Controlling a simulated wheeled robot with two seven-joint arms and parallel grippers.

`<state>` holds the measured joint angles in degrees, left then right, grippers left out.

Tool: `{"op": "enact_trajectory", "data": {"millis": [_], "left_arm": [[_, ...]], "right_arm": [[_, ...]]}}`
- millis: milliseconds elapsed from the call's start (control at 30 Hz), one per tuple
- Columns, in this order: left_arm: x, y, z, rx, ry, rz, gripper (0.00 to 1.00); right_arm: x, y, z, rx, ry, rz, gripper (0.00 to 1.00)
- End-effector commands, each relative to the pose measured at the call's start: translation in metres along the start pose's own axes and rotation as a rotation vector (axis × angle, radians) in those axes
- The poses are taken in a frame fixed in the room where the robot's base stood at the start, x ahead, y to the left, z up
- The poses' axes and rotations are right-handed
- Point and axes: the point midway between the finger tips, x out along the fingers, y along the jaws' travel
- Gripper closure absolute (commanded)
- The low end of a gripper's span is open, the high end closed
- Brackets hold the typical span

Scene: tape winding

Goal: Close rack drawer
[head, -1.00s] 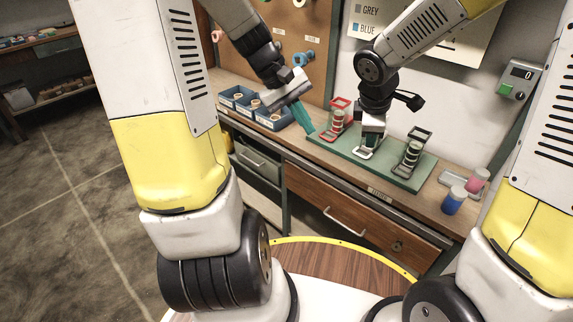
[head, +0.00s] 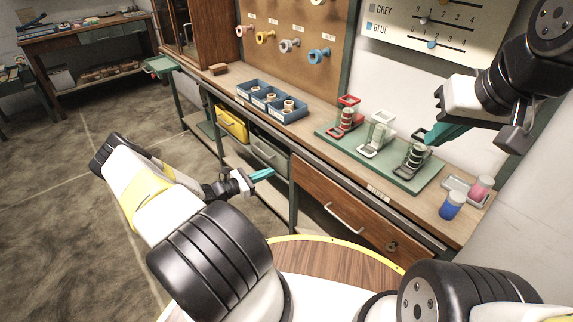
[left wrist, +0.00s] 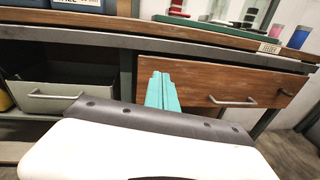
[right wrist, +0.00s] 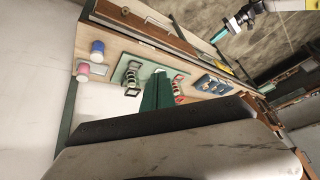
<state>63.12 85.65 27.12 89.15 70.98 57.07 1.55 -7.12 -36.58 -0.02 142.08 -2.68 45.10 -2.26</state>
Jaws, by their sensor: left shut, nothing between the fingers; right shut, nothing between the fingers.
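The wooden drawer (head: 335,205) with a metal bar handle (head: 343,219) sits under the bench's front edge. Its front seems to stand out a little from the bench; how far I cannot tell. It also shows in the left wrist view (left wrist: 215,85), with its handle (left wrist: 232,102) right of the fingers. My left gripper (head: 262,175) is shut and empty, left of the drawer's left end and apart from the handle. My right gripper (head: 438,135) is shut and empty, above the right end of the green rack base (head: 400,180). That base carries red, white and black holders.
A grey bin drawer (head: 268,153) and a yellow bin (head: 232,124) hang left of the wooden drawer. Blue trays (head: 285,115) with spools stand on the bench. A blue jar (head: 452,206) and a pink jar (head: 480,188) stand at its right end. Open floor lies left.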

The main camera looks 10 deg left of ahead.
Motion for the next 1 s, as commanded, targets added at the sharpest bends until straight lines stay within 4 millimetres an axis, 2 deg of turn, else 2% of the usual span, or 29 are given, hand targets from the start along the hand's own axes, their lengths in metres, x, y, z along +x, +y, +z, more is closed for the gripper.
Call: {"op": "enact_trajectory", "data": {"millis": [33, 133, 333, 467, 800, 1000], "left_arm": [[-0.004, 0.002, -0.012, -0.037, -0.013, 0.044, 1.00], [-0.009, 0.006, -0.025, -0.079, -0.029, 0.098, 1.00], [0.002, 0.009, -0.029, -0.095, -0.036, 0.117, 1.00], [0.024, 0.011, -0.029, -0.093, -0.035, 0.114, 1.00], [0.095, 0.018, -0.027, -0.093, -0.034, 0.113, 1.00], [0.121, 0.022, -0.026, -0.093, -0.033, 0.114, 1.00]], "right_arm": [[-0.005, 0.000, 0.003, 0.035, 0.013, -0.005, 1.00], [-0.009, -0.002, 0.007, 0.079, 0.024, -0.016, 1.00], [-0.010, -0.002, 0.009, 0.098, 0.028, -0.021, 1.00], [-0.010, -0.002, 0.009, 0.096, 0.028, -0.020, 1.00], [-0.010, -0.002, 0.009, 0.094, 0.028, -0.020, 1.00], [-0.010, -0.002, 0.009, 0.094, 0.028, -0.020, 1.00]]}}
